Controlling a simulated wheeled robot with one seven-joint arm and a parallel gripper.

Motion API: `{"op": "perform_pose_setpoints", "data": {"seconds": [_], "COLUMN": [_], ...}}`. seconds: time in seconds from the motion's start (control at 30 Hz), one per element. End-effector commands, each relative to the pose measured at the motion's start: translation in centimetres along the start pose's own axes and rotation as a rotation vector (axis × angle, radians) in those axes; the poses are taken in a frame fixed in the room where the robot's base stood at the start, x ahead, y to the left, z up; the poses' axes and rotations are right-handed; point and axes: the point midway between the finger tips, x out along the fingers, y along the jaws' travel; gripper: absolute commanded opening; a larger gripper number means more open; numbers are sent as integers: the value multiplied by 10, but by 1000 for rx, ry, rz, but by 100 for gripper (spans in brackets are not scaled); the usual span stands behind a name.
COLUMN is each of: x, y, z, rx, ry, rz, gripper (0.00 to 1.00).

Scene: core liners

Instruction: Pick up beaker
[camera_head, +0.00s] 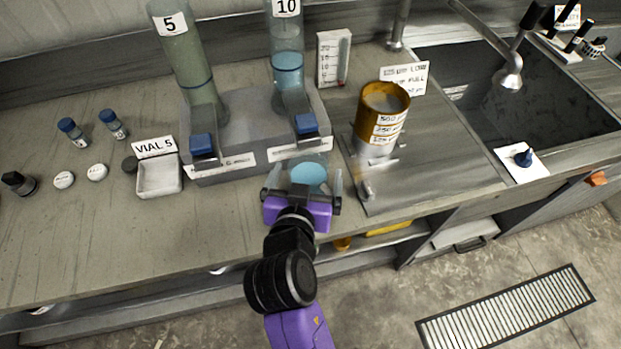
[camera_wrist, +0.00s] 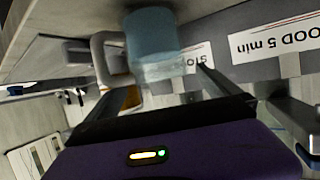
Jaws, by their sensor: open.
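The beaker (camera_head: 309,172) is a clear vessel with light blue liquid, standing at the foot of the dispenser labelled 10. In the wrist view the beaker (camera_wrist: 152,45) shows beyond and between the finger ends, with the picture upside down. My gripper (camera_head: 305,182) is open, with one finger to the left and one to the right of the beaker. Both fingers (camera_wrist: 168,90) also show in the wrist view. I cannot tell whether either finger touches the glass. The purple gripper body hides the beaker's near lower side in the head view.
A grey stand (camera_head: 235,168) with blue taps and tall columns rises behind the beaker. A yellow-topped cylinder (camera_head: 384,104) on a metal plate stands to the right, near the sink (camera_head: 560,95). A white tray (camera_head: 158,177), vials and caps lie left. The left front counter is clear.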

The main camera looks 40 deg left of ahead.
Motion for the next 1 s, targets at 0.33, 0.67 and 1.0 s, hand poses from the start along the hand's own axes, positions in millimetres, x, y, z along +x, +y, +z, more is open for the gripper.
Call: {"op": "perform_pose_setpoints", "data": {"seconds": [0.33,0.67,1.0], "x": [24,24,24], "y": [0,0,0], "z": [1,1,0], "rx": [-1,-1,-1], "ry": [0,0,1], "rz": [-1,-2,-2], "gripper": [100,63,34]}}
